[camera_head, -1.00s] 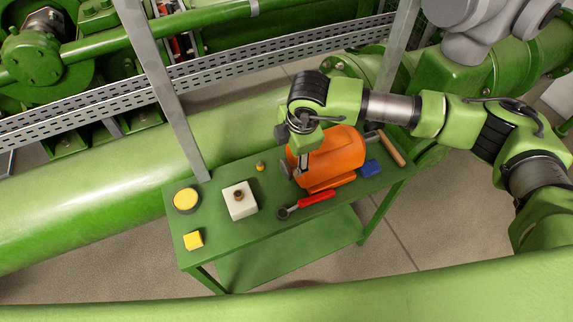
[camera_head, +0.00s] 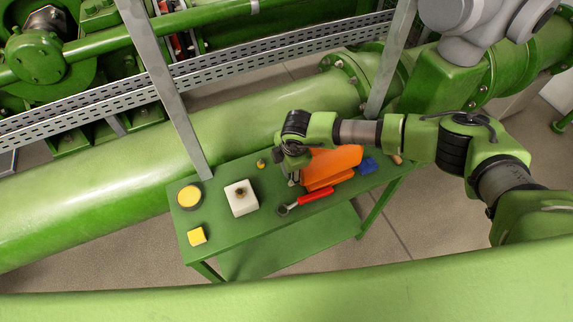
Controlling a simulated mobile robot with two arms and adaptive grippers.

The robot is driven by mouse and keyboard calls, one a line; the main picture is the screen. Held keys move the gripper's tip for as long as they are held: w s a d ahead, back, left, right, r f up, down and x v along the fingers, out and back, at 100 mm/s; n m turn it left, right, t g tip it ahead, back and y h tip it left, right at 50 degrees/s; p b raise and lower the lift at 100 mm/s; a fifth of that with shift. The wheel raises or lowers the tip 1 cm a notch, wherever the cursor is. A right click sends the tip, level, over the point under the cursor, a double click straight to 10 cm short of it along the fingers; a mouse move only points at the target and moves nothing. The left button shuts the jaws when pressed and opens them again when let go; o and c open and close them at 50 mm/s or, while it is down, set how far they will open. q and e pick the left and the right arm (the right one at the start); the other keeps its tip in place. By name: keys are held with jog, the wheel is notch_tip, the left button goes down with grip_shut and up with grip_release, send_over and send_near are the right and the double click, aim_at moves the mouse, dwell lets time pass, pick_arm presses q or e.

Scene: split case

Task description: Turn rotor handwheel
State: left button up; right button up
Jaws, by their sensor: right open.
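The orange rotor case (camera_head: 335,163) lies on the green bench, its upper and left parts covered by my right arm. My right gripper (camera_head: 293,180) points down at the left end of the orange case. Its jaws are open. The handwheel is not clearly visible; the gripper and wrist cover that end of the case, so I cannot tell whether the fingers touch it. My left gripper is not in view.
The green bench (camera_head: 225,228) also holds a white block (camera_head: 241,200), a yellow round piece (camera_head: 189,196), a yellow cube (camera_head: 197,236), a red-handled tool (camera_head: 315,195) and a blue block (camera_head: 367,165). A large green pipe (camera_head: 90,203) runs behind it.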

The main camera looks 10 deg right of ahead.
jog(key=c, duration=1.1)
jog(key=shift+w+a+f+g+b, duration=0.15)
jog(key=shift+g+b, duration=0.35)
jog(key=shift+b, duration=0.45)
jog(key=g+b, duration=0.1)
jog(key=b, duration=0.3)
jog(key=g+h+b, duration=0.1)
jog(key=g+b, duration=0.1)
jog(key=b, duration=0.2)
jog(key=g+h+b, duration=0.1)
jog(key=g+b, duration=0.1)
jog(key=b, duration=0.2)
jog(key=shift+w+f, duration=0.1)
jog(key=shift+w, duration=0.3)
jog(key=shift+r+g+b, duration=0.2)
jog(key=shift+g+b, duration=0.1)
jog(key=shift+b, duration=0.55)
jog(key=shift+r, duration=0.1)
jog(key=o, duration=1.1)
